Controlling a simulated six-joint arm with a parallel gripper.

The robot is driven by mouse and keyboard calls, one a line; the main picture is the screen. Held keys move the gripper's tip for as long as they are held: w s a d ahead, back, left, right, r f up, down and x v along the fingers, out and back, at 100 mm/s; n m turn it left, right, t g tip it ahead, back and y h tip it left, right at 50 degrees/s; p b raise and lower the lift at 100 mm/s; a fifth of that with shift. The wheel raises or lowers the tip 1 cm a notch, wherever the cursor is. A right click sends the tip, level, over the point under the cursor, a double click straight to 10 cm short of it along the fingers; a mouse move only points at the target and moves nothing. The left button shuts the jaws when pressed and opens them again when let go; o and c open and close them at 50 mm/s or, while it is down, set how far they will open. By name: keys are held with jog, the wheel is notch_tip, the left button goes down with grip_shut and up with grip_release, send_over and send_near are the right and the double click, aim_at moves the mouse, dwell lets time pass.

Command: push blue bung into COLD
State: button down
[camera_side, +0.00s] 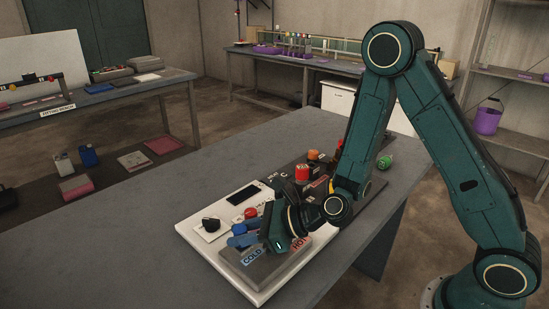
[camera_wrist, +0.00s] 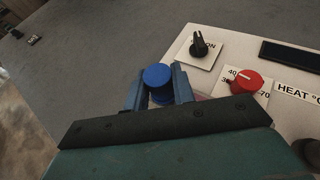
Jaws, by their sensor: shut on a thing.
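The blue bung (camera_wrist: 158,77) stands between my two fingers in the wrist view, its round top facing the camera. My gripper (camera_wrist: 159,88) is shut on it from both sides. In the side view the bung (camera_side: 239,229) shows at my gripper (camera_side: 243,239), above the left end of a grey block. The COLD label (camera_side: 252,256) is on the near face of this grey block (camera_side: 264,266), with the HOT label (camera_side: 299,243) to its right. The opening at COLD is hidden, so I cannot tell whether the bung touches it.
A white panel (camera_side: 190,231) carries a black knob (camera_side: 210,223), a red dial (camera_wrist: 246,82) and a dark display (camera_side: 243,195) close to my gripper. Red and orange caps (camera_side: 302,172) stand farther back. A green round thing (camera_side: 384,161) lies at right. The table's left part is clear.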

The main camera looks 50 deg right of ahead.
jog(key=c, duration=1.1)
grip_release()
jog(key=shift+s+d+r, duration=0.3)
jog(key=shift+s+r, duration=0.05)
jog(key=shift+r, duration=0.35)
jog(key=shift+s+d+r, duration=0.25)
jog(key=shift+s+r, duration=0.15)
jog(key=shift+r, duration=0.3)
jog(key=shift+s+d+r, duration=0.3)
jog(key=shift+s+r, duration=0.05)
jog(key=shift+r, duration=0.35)
jog(key=shift+r, duration=0.15)
jog(key=shift+r, duration=9.85)
